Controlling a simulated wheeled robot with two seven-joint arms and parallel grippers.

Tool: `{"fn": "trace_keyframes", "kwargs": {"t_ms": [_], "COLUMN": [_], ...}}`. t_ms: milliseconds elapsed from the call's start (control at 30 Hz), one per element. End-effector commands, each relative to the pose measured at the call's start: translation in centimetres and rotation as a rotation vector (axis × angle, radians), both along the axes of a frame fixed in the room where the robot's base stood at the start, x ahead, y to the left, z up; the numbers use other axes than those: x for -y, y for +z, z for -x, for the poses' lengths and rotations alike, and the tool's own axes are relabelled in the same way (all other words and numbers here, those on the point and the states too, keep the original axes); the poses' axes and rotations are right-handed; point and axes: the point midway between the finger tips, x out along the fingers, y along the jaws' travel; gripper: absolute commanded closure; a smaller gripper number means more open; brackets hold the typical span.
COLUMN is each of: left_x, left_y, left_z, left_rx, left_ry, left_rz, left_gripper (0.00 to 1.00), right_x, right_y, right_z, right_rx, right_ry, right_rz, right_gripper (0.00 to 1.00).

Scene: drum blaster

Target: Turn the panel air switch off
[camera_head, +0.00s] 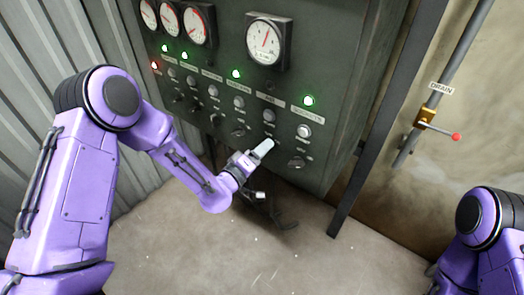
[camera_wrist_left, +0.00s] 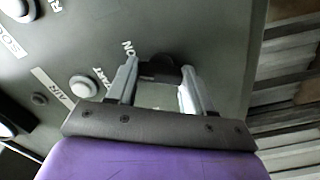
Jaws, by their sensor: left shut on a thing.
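The panel air switch (camera_wrist_left: 160,70) is a dark rotary knob in the wrist view, beside the "ON" mark and in the column labelled "AIR" (camera_wrist_left: 58,88). My left gripper (camera_wrist_left: 158,84) has one finger on each side of this knob and is shut on it. In the head view the left gripper (camera_head: 264,148) reaches the lower row of the dark green control panel (camera_head: 345,75), and its fingers mostly hide the knob. My right gripper is out of the picture.
Other knobs, such as one at the right (camera_head: 297,163), and push buttons (camera_head: 304,130) sit close by. Gauges (camera_head: 264,42) and lit green lamps (camera_head: 308,100) are above. A dark post (camera_head: 378,135) and a drain valve (camera_head: 425,118) stand right. Concrete floor below is mostly open.

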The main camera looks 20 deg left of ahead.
Motion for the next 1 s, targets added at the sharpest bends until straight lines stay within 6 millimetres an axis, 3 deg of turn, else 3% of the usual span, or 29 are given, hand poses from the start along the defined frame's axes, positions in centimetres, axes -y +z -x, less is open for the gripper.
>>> {"fn": "trace_keyframes", "kwargs": {"t_ms": [500,1000], "left_x": [0.0,0.09], "left_y": [-0.13,-0.15], "left_z": [0.07,0.1], "left_rx": [-0.133,-0.17], "left_ry": [0.0,-0.002], "left_rz": [0.36,0.455], "left_gripper": [0.79,0.79], "right_x": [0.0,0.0], "right_y": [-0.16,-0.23], "right_z": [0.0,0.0], "right_rx": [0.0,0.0], "right_ry": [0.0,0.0], "right_rz": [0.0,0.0], "right_gripper": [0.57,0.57]}}
